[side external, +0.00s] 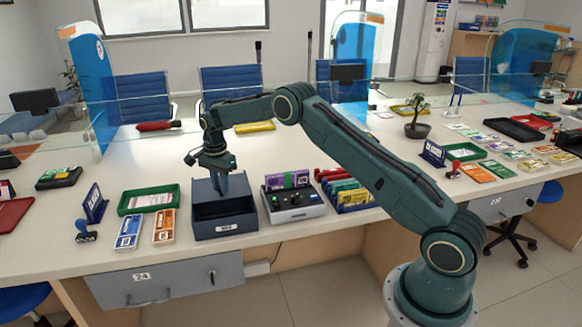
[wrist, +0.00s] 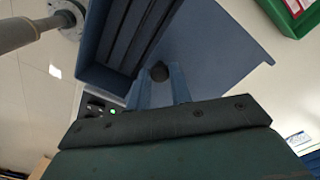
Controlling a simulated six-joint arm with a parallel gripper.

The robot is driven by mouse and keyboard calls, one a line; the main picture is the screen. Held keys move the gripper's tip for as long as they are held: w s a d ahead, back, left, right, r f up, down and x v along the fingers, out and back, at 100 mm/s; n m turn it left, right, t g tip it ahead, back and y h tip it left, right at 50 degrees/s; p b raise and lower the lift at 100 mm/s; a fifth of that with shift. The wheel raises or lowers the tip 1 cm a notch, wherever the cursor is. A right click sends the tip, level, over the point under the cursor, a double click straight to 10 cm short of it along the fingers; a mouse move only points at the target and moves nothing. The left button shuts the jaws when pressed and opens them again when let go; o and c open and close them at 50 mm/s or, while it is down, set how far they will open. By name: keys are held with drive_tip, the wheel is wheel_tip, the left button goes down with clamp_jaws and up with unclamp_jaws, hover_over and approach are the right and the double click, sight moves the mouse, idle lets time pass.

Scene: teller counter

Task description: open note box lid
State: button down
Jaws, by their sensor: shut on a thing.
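The note box (side external: 225,228) is a dark blue-grey box with a white label on its front, standing near the counter's front edge. Its lid (side external: 205,190) is raised at the rear, and the inside is exposed. In the wrist view, the open box (wrist: 92,72) shows long dark slots, with the flat lid (wrist: 222,48) beside them. My gripper (side external: 221,187) is over the box at the lid. In the wrist view, the fingers of my gripper (wrist: 158,84) are on either side of the lid's dark round knob (wrist: 159,72), shut on it.
A green tray (side external: 148,200) and banded note bundles (side external: 164,227) lie left of the box. A grey counting machine (side external: 292,205) stands close on its right, then a rack of coloured folders (side external: 350,195). A clear screen runs behind.

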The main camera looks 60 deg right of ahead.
drive_tip(key=shift+w+d, duration=0.7)
drive_tip(key=shift+w, duration=0.1)
drive_tip(key=c, duration=1.3)
unclamp_jaws()
drive_tip(key=shift+o, duration=0.2)
wheel_tip(320, 180, up, 14)
